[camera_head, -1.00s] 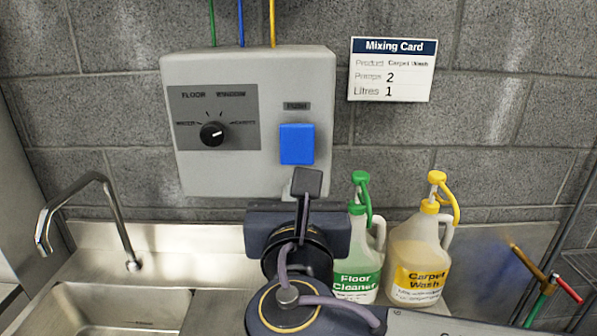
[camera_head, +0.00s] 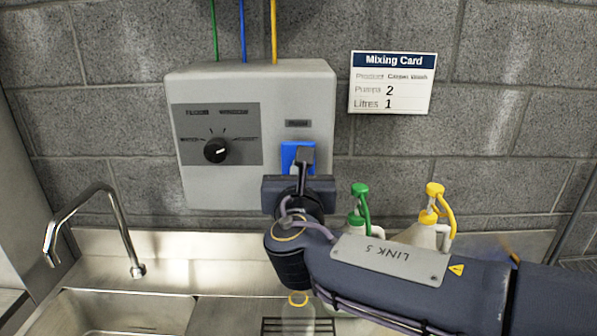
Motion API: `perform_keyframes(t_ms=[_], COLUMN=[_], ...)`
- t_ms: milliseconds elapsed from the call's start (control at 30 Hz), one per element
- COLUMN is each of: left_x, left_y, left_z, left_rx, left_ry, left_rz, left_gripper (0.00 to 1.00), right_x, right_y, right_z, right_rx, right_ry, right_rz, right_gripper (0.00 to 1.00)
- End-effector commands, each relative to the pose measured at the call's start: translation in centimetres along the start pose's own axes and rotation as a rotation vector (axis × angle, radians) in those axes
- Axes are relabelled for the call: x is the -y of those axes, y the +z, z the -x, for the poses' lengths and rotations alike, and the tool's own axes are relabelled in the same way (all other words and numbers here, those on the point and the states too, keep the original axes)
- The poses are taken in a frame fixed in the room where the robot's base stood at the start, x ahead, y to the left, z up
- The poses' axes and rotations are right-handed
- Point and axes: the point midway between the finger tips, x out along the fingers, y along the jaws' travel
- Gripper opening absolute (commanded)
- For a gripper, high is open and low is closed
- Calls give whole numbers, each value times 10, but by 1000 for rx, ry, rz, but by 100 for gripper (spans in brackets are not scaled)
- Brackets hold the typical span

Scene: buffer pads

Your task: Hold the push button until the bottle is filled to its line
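The blue push button (camera_head: 290,152) is on the front of the grey wall dispenser (camera_head: 318,95), under a small dark label. My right gripper (camera_head: 304,157) comes in from the lower right with its fingertips together. The tips overlap the button's lower right part; whether they press it in cannot be told. My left gripper is not in view.
A black dial (camera_head: 216,150) is left of the button. The mixing card (camera_head: 393,82) hangs on the wall. Green-pump (camera_head: 360,205) and yellow-pump (camera_head: 433,205) jugs stand behind my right arm, mostly hidden. A sink and tap (camera_head: 128,245) are at left.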

Motion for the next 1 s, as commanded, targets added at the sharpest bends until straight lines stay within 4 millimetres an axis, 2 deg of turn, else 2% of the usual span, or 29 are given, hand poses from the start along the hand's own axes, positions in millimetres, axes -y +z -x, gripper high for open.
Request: perform_keyframes(t_ms=[167, 367, 1000], left_x=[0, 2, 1], left_y=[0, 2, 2], left_z=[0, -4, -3], left_rx=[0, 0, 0], left_ry=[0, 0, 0], left_rz=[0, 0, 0], left_gripper=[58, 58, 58], right_x=[0, 0, 2], right_y=[0, -1, 1], right_z=[-1, -20, -21], right_rx=[0, 0, 3], right_ry=[-1, -2, -4], right_rz=[0, -1, 0], right_gripper=[0, 0, 0])
